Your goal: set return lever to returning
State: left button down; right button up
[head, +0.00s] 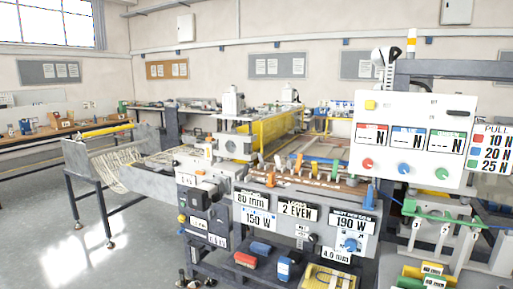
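The laminating machine (330,245) stands right of centre, with labelled plates and small controls on its front. Several small coloured levers (314,168) stand in a row along its top edge. A yellow knob (182,218) sits on the dark box at the machine's left. No readable label marks the return lever, so I cannot tell which control it is or how it is set. Neither of my grippers can be made out.
A white panel (414,112) with gauges and coloured buttons hangs at the right. A rack with pale mesh (118,166) stands at the left. Red and blue blocks (246,260) lie on the low shelf. The grey floor (120,268) at the front left is clear.

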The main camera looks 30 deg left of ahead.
aim_at(261, 159)
jog(key=i+j, duration=0.2)
jog(key=i, duration=0.25)
jog(key=i+j, duration=0.2)
jog(key=i, duration=0.25)
jog(key=i+j+u, duration=0.1)
jog(key=i, duration=0.35)
jog(key=i+j, duration=0.25)
jog(key=i, duration=0.2)
